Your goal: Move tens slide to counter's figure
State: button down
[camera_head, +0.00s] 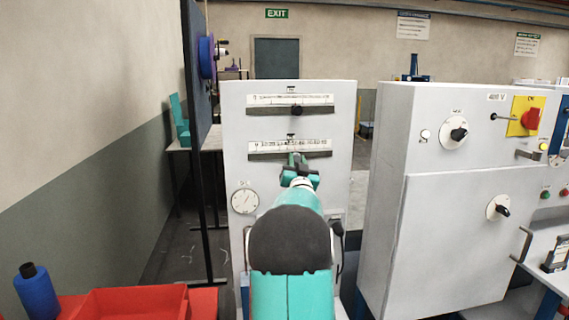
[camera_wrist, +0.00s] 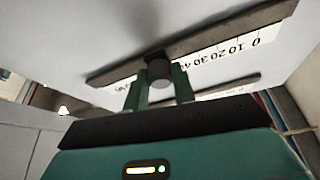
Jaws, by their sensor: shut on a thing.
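The tens slide appears to be the lower slider on the grey panel (camera_head: 236,130), with a printed scale (camera_head: 262,146) above a dark track. In the wrist view its scale (camera_wrist: 235,52) appears upside down, reading 0, 10, 20, 30 and on. The slider's dark round knob (camera_wrist: 158,72) sits between my gripper's green fingers (camera_wrist: 158,88), which are shut on it. In the head view my gripper (camera_head: 298,162) covers the knob, so its exact reading is hidden. I cannot make out a counter or its figure.
An upper slider with a dark knob (camera_head: 296,109) sits above on the same panel. A round white dial (camera_head: 244,201) is lower left. A grey cabinet (camera_head: 430,220) with rotary switches stands right.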

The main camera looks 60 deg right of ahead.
jog(key=c, duration=1.1)
grip_release()
jog(key=shift+c, duration=0.2)
jog(key=v, duration=1.3)
jog(key=shift+s+a, duration=0.2)
jog(key=shift+a, duration=0.15)
